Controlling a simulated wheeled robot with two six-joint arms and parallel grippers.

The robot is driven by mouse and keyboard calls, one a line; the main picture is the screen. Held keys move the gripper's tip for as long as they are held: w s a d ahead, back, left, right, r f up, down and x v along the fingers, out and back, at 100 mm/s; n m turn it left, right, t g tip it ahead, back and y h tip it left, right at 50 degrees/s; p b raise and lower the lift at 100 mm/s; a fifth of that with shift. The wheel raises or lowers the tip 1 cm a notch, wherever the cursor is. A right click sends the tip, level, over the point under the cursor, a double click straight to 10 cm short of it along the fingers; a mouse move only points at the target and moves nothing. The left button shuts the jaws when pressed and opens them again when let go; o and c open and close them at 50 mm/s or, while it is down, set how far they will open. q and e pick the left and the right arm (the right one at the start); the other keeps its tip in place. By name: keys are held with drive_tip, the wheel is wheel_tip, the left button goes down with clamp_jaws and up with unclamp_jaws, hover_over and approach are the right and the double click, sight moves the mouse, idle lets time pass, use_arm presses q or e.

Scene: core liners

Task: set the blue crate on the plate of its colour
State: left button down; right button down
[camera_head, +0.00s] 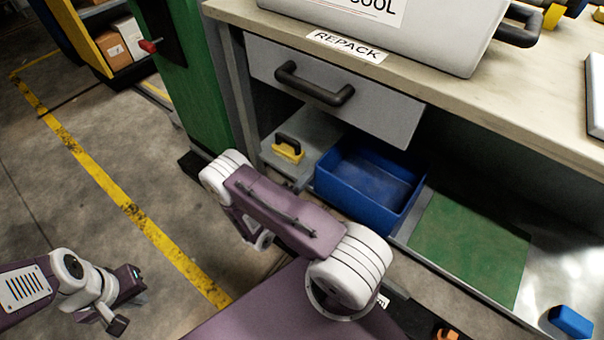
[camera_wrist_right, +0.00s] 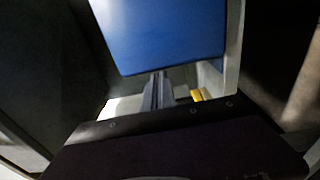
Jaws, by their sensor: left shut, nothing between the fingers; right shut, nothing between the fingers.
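The blue crate (camera_head: 385,212) is open-topped and empty, and stands in the lower bay of the bench, left of a flat green plate (camera_head: 470,245). No blue plate can be made out. In the right wrist view a blue face (camera_wrist_right: 165,35), apparently the crate's, fills the top middle. My right gripper (camera_wrist_right: 157,90) is shut and empty below that face; I cannot tell whether it touches. In the head view my right arm hides that gripper. My left gripper (camera_head: 117,326) is shut and empty, low over the floor at the far left, away from the crate.
A yellow block with a black handle (camera_head: 288,148) sits left of the crate. A grey drawer (camera_head: 335,92) and the bench top (camera_head: 500,90) overhang the bay. A small blue block (camera_head: 570,322) lies at the lower right. A green cabinet (camera_head: 190,75) stands left of the bench.

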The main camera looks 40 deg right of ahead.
drive_tip(key=shift+w+a, duration=0.1)
